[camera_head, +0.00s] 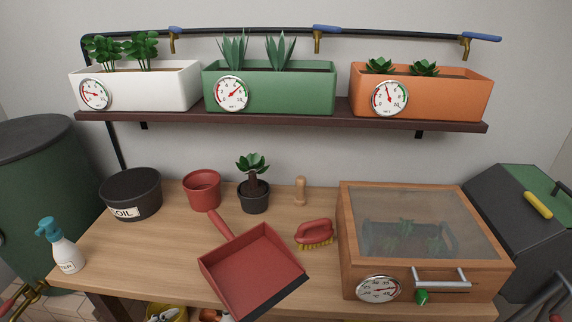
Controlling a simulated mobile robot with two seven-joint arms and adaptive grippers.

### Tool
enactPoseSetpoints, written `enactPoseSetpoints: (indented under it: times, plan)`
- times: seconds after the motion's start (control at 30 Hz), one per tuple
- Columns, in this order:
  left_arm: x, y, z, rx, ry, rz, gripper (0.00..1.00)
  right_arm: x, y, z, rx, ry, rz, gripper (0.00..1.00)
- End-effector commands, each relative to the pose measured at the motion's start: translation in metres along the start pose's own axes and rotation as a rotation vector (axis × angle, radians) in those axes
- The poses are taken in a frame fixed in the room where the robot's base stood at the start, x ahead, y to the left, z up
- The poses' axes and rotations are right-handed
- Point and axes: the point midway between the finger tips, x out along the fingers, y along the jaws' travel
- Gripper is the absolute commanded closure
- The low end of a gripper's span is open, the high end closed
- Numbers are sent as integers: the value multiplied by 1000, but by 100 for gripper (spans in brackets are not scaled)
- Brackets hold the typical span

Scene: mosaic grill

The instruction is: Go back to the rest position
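Neither of my grippers can be made out in the head view, and nothing I can identify as my arms shows over the workbench (150,250). On the bench lie a red dustpan (250,270) and a red brush (314,233) with yellow bristles. A small potted plant (253,185), an empty terracotta-red pot (202,190) and a black soil tub (131,195) stand along the back.
A wooden box with a clear lid (415,220) fills the bench's right side. A spray bottle (62,248) stands at the left edge. A dark barrel (40,180) is at left. A shelf (280,118) carries white, green and orange planters. Dark bars (545,297) show at lower right, unclear.

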Motion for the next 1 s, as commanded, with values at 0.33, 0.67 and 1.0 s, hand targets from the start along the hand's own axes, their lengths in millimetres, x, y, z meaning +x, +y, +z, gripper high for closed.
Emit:
enactPoseSetpoints:
  times: [0.33,0.67,1.0]
  plan:
    - [-33,18,70,-348,-366,-32,68,0,0,1,0,-2,-1,70]
    - [-68,43,112,-550,-600,-58,68,0,0,1,-1,-1,-1,70]
    - [-16,74,79,-638,-416,-37,68,0,1,-1,-2,3,0,70]
